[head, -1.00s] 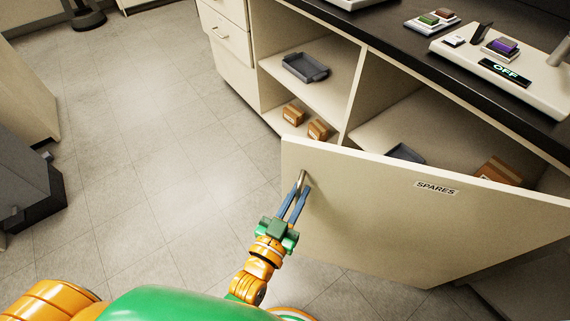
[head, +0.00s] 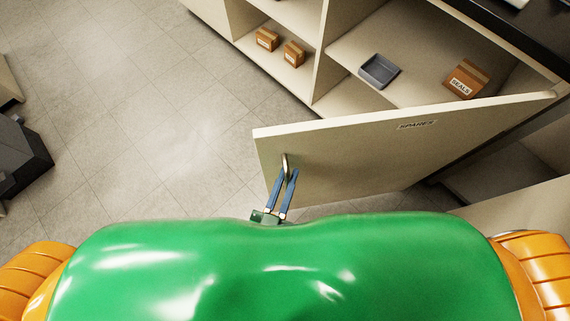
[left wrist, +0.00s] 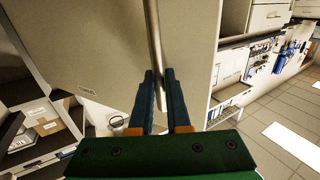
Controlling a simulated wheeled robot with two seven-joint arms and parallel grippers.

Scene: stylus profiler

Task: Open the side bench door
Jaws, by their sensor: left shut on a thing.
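The side bench door (head: 340,166) is a cream panel with a SPARES label (head: 416,125). It stands part-way open, hinged at the right, with the shelf behind it showing over its top edge. Its metal bar handle (head: 285,164) is near the free left edge. My left gripper (head: 285,178) is shut on the handle, its blue fingers on either side of the bar. In the left wrist view the handle (left wrist: 156,45) runs up from between the fingertips (left wrist: 158,76), and the door (left wrist: 90,45) fills the upper left. My right gripper is out of view.
Inside the bench are a grey tray (head: 379,71) and a SEALS box (head: 467,79). Small cardboard boxes (head: 293,53) sit in the left compartment. A dark grey object (head: 22,158) stands at far left. The tiled floor (head: 150,130) between is clear.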

